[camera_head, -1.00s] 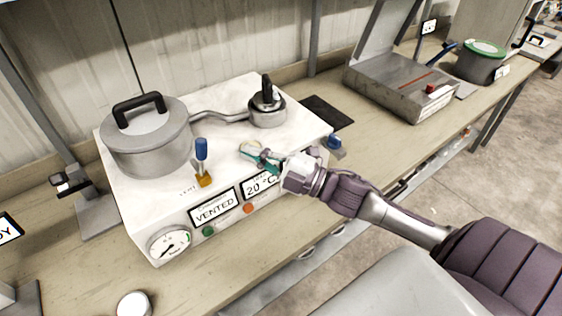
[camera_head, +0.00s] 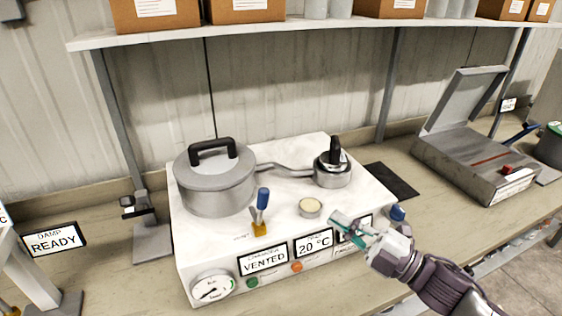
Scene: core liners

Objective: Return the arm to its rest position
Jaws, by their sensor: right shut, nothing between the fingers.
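My right gripper (camera_head: 350,226) is in the camera_head view at the lower right, with its arm coming in from the bottom right corner. It is shut and empty, with teal parts at its fingers. It is over the front right part of the white machine (camera_head: 290,235), in front of one of the front displays and partly covering it. A small round dish with a cream-coloured top (camera_head: 310,207) sits on the machine just left of the fingertips, apart from them. My left gripper is not in view.
A lidded grey pot (camera_head: 215,180) and a smaller vessel (camera_head: 333,170) stand on the machine, joined by a pipe. A blue-handled valve (camera_head: 262,205) is at its front. An open metal case (camera_head: 475,160) is to the right. A shelf (camera_head: 270,34) with boxes runs above.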

